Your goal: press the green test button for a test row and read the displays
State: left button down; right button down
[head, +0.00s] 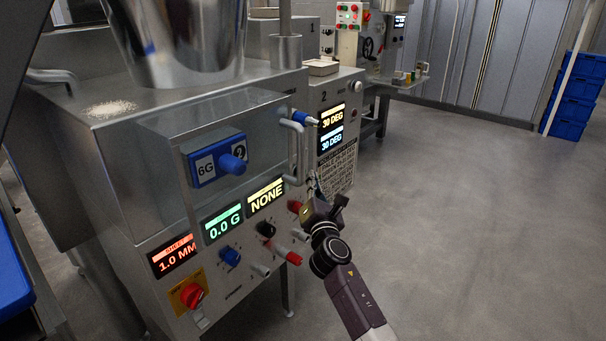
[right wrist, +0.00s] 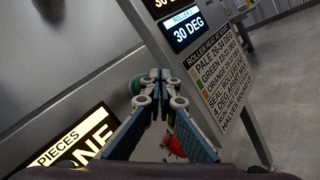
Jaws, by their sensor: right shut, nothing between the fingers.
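The steel machine has three lit displays in the head view: a red one (head: 174,256) reading 1.0 MM, a green one (head: 222,223) reading 0.0 G and a pale yellow one (head: 266,196) reading NONE. My right gripper (head: 312,186) is shut and empty at the machine's front, right of the NONE display. In the right wrist view its closed fingertips (right wrist: 160,76) are in front of a round green button (right wrist: 136,85), which they partly cover. I cannot tell whether they touch it. The button is not clear in the head view. My left gripper is not in view.
Two displays (head: 331,128) reading 30 DEG sit above a printed chart (head: 338,165). The floor (head: 450,220) at right is clear.

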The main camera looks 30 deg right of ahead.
jog(key=shift+s, duration=0.1)
jog(key=s, duration=0.1)
jog(key=s+d+p, duration=0.1)
jog(key=s, duration=0.1)
jog(key=s+d+p, duration=0.1)
jog(key=shift+s, duration=0.25)
dwell(0.3)
dwell(0.4)
